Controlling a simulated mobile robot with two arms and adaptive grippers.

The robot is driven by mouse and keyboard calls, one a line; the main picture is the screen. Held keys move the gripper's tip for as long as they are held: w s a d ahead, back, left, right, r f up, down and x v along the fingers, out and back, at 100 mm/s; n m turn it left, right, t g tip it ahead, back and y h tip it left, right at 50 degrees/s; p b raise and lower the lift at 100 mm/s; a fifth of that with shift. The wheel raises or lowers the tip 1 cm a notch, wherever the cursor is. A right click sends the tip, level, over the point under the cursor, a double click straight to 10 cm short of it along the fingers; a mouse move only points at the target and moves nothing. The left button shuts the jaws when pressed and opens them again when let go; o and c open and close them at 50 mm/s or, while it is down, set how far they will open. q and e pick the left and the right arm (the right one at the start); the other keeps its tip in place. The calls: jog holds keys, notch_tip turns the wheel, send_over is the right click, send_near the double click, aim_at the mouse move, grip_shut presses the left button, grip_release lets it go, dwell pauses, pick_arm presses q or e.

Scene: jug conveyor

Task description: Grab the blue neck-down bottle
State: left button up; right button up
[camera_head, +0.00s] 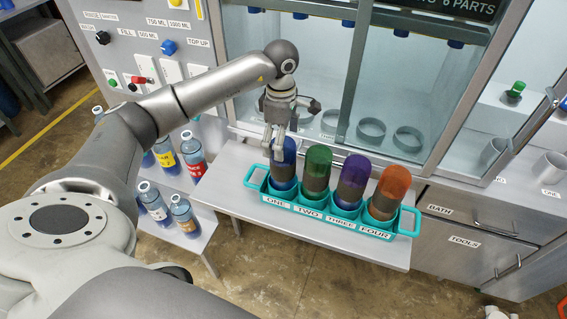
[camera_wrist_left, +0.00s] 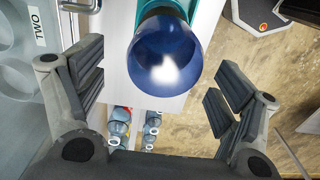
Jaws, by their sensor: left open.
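The blue bottle (camera_head: 284,174) stands neck-down in the slot labelled ONE, at the left end of the teal rack (camera_head: 335,215). Its rounded blue end shows in the left wrist view (camera_wrist_left: 164,58), at the top centre. My left gripper (camera_head: 277,145) is above and just behind this bottle in the head view, with its fingers partly in front of the bottle's top. In the left wrist view the gripper (camera_wrist_left: 155,95) is open and empty, its pads apart on either side of the picture. The bottle's end lies toward the upper part of that gap. My right gripper is in neither view.
Green (camera_head: 318,165), purple (camera_head: 352,178) and orange (camera_head: 389,189) bottles stand beside it in slots TWO, THREE and FOUR. The rack rests on a grey shelf (camera_head: 232,188). Glass panels (camera_head: 410,95) rise behind it. Several labelled jugs (camera_head: 193,156) stand at left.

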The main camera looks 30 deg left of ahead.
aim_at(283, 170)
pick_arm(q)
jog(key=shift+f, duration=0.65)
jog(key=f+p, duration=0.2)
jog(key=f, duration=0.1)
jog(key=f+p, duration=0.1)
jog(key=f, duration=0.1)
jog(key=shift+d, duration=0.3)
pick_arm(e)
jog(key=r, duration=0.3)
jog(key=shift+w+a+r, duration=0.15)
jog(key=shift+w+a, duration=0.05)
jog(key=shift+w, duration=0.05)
pick_arm(q)
jog(key=c, duration=1.1)
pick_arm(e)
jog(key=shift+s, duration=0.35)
